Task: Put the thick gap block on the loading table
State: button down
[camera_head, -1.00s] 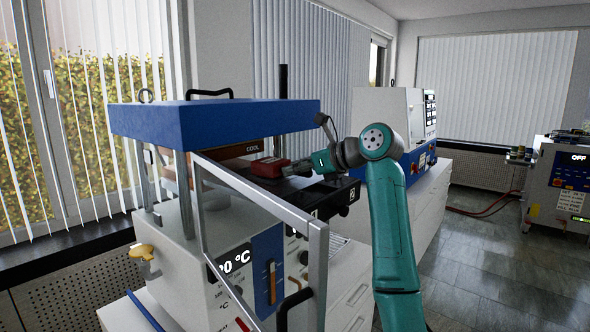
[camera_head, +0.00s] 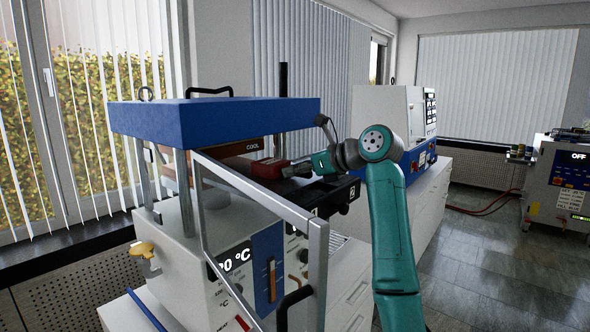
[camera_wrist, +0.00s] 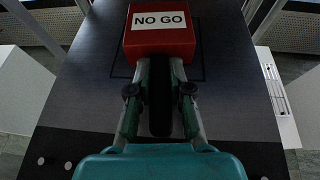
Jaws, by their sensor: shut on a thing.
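The gap block is a red block (camera_head: 268,169) with a black handle (camera_wrist: 160,100). A white "NO GO" label shows on the block (camera_wrist: 160,35) in the wrist view. My gripper (camera_wrist: 161,72) is shut on the handle, one finger on each side. In the head view my gripper (camera_head: 301,168) reaches in from the right. The loading table (camera_head: 325,188) is the dark flat surface at the press opening; it also fills much of the wrist view (camera_wrist: 80,110). The block is over an outlined rectangle on it. I cannot tell whether it touches the surface.
The press's blue top plate (camera_head: 215,118) and the "COOL" platen (camera_head: 240,150) are close to the block. A metal-framed guard door (camera_head: 318,255) stands open in front. Another machine (camera_head: 390,125) stands behind my arm.

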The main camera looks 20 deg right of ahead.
jog(key=shift+f, duration=0.15)
jog(key=c, duration=1)
grip_release()
